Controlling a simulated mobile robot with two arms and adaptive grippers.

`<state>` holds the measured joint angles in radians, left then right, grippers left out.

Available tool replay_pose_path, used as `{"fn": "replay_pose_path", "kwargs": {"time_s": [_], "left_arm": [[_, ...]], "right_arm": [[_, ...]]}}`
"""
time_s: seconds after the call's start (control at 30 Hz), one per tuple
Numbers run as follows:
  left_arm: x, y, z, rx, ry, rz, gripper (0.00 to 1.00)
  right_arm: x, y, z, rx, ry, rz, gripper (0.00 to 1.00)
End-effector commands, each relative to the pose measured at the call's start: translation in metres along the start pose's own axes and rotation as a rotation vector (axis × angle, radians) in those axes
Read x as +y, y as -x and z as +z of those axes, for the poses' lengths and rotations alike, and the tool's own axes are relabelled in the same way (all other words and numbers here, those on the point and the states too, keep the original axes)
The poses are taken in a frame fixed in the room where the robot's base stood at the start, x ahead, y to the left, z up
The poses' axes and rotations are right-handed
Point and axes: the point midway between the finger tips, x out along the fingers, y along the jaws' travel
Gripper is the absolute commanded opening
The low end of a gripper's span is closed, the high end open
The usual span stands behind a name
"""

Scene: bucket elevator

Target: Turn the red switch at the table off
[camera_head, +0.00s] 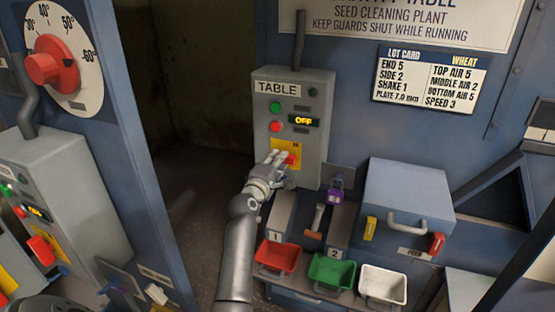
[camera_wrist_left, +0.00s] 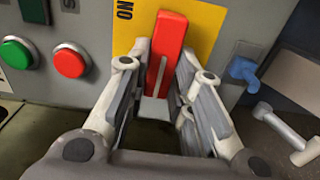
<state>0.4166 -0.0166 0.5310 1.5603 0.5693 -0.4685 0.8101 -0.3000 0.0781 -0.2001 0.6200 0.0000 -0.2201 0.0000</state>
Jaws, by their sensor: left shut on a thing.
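The grey box labelled TABLE (camera_head: 262,125) hangs on the blue panel. Its small display (camera_head: 303,122) reads OFF. Below it is a yellow plate (camera_head: 279,172) with the red switch (camera_head: 294,158). My left gripper (camera_head: 283,157) is at this switch in the head view and partly covers it. In the left wrist view, the red switch handle (camera_wrist_left: 167,42) stands between the two fingers of my left gripper (camera_wrist_left: 160,85), over the yellow plate (camera_wrist_left: 205,30). The gripper is shut on the handle. My right gripper is not in view.
Green (camera_head: 275,106) and red (camera_head: 275,126) buttons sit above the switch. Red (camera_head: 278,257), green (camera_head: 331,271) and white (camera_head: 383,285) bins stand below. A second switch box (camera_head: 75,185) is at the left, below a red dial knob (camera_head: 45,68).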

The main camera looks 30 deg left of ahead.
Motion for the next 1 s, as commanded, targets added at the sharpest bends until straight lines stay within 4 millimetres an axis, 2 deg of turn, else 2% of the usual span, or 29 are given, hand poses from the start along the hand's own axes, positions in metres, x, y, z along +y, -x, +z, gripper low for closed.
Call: {"fn": "replay_pose_path", "kwargs": {"time_s": [0.57, 0.6, 0.73, 1.0], "left_arm": [[-0.0001, 0.0, -0.0006, 0.001, 0.035, 0.001, 0.0], [-0.0001, 0.0, -0.0005, 0.001, 0.035, 0.001, 0.25], [-0.0002, 0.0, -0.0004, 0.001, 0.033, 0.001, 0.42], [-0.0004, 0.0, -0.0002, 0.0, 0.031, 0.0, 0.43]], "right_arm": [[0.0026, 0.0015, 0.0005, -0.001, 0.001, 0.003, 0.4], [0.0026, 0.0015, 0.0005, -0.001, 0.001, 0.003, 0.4], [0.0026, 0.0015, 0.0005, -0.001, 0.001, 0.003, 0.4], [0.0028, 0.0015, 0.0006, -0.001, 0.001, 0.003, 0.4]]}}
